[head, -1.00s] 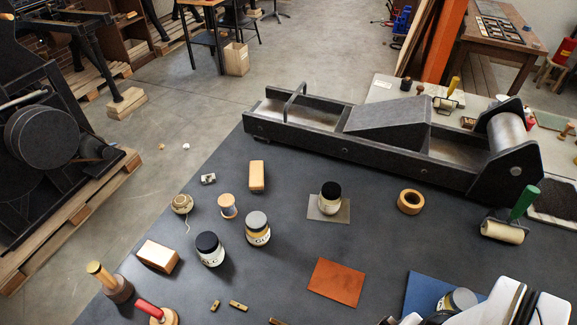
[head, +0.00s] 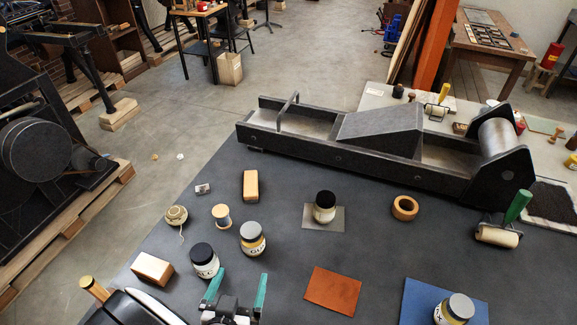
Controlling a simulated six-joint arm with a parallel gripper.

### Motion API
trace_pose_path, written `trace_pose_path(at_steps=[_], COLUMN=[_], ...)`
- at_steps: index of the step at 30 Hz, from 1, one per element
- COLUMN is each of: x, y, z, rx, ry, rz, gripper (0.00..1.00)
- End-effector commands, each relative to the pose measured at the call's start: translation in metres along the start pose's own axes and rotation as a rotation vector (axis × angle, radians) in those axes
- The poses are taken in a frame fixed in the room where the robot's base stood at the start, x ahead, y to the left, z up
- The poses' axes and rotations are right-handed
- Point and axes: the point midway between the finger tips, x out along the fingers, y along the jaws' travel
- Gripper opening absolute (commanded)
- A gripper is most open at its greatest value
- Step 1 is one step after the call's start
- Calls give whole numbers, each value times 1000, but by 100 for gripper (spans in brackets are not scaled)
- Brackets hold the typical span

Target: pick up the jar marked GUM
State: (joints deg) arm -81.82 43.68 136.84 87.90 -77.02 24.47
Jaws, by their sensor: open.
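A jar with a grey lid and amber contents (head: 253,239) stands upright on the dark table; its label starts with G, but the rest is too small to read surely. A black-lidded jar (head: 204,261) stands just left of it, its label partly legible, ending in what looks like C. Another black-lidded jar (head: 325,208) stands on a grey plate. A grey-lidded jar (head: 455,309) stands on a blue mat (head: 417,301). My gripper (head: 242,276) has teal fingers spread apart and empty. It shows below the G jar, apart from it.
A wooden block (head: 152,269) and wooden-handled tools lie at left. A spool (head: 221,217), twine ball (head: 176,215) and tan block (head: 250,186) lie behind the jars. An orange-brown sheet (head: 333,291) and tape roll (head: 405,207) lie right. A long dark press (head: 380,150) spans the back.

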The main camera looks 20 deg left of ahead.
Motion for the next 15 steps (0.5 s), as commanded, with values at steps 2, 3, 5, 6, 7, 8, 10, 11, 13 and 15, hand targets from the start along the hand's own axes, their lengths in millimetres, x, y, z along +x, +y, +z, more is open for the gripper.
trace_pose_path(at_steps=[2, 3, 5, 6, 7, 8, 10, 11, 13, 15], x=[0, 5, 20, 33, 42, 51, 71, 78, 91, 99], y=[-2, -2, -1, -1, -1, -1, -2, -2, -3, -3], z=[1, 1, 0, -1, -2, -2, -3, -3, -4, -4], rx=[-38, -42, -42, -40, -39, -39, -39, -40, -40, -40], ry=[36, 43, 45, 44, 44, 44, 44, 44, 43, 43], rz=[-4, -2, 1, 1, 2, 2, 0, -1, -2, -4], gripper=[100, 100, 100, 100, 100, 100, 100, 100, 100, 100])
